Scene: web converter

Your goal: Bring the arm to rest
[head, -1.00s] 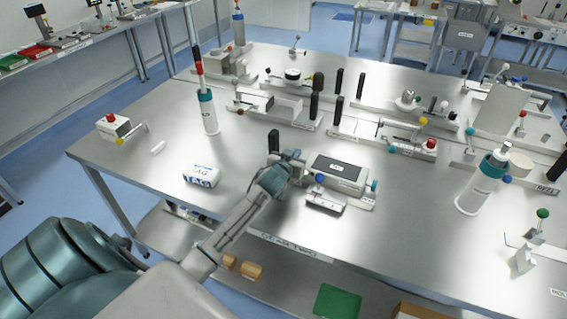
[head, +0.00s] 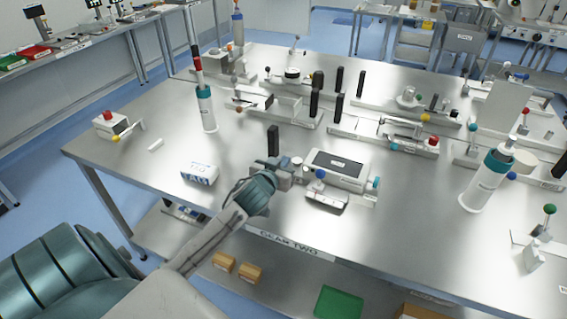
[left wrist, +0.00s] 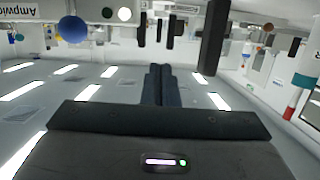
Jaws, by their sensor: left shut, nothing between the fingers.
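My left arm reaches in from the lower left of the head view. Its gripper (head: 292,165) is over the front part of the steel table (head: 130,160), just left of a white device with a dark top panel (head: 340,168). In the left wrist view the two dark fingers (left wrist: 160,85) lie together with nothing between them. A black upright post (head: 273,140) stands just behind the gripper. The wrist view is turned, with table objects along its top edge. My right gripper is not in view.
A labelled white box (head: 199,173) lies left of the gripper. A white and teal cylinder (head: 207,110) with a red-tipped rod stands behind it, and another (head: 486,182) stands at right. Several fixtures fill the back of the table. The front left tabletop is mostly bare.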

